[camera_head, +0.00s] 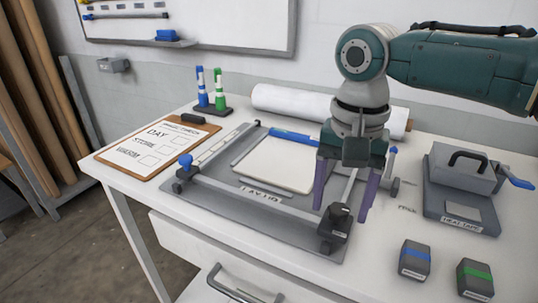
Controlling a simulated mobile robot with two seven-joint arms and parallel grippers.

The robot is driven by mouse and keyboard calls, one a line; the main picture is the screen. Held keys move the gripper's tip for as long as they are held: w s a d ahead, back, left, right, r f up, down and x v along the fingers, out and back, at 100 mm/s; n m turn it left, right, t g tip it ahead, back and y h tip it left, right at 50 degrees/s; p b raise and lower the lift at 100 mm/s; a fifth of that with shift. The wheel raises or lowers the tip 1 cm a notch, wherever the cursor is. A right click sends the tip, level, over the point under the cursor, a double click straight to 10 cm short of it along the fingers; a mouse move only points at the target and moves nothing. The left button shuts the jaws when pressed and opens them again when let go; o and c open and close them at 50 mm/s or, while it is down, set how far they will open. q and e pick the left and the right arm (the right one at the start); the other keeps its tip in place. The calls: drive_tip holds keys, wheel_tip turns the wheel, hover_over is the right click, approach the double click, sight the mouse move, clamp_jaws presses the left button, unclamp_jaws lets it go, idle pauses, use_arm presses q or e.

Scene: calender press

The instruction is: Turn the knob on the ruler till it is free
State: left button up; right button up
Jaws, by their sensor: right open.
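A grey press board (215,197) lies on the white table, with a pale sheet (272,165) on it. A white ruler-like strip (222,146) runs along its left side, with a blue knob (186,160) near its front end. My left gripper is out of view.
A clipboard (130,160) and a marker stand (213,109) are at the left and back. A white roll (290,101) lies behind. A grey device with a blue-tipped handle (461,205) and two small dark boxes (415,259) (475,279) are at the right.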

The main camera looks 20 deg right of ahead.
clamp_jaws()
idle(0.4)
drive_tip(key=shift+r, duration=0.1)
drive_tip(key=n+p, duration=0.2)
drive_tip(key=shift+r+n, duration=0.1)
drive_tip(key=shift+n, duration=0.3)
drive_tip(key=n+p, duration=0.1)
drive_tip(key=n, duration=0.3)
drive_tip(key=shift+n+p, duration=0.3)
drive_tip(key=shift+p, duration=0.1)
drive_tip(key=n, duration=0.4)
drive_tip(key=shift+n+p, duration=0.3)
drive_tip(key=shift+p, duration=0.1)
drive_tip(key=n, duration=0.5)
drive_tip(key=shift+n, duration=0.3)
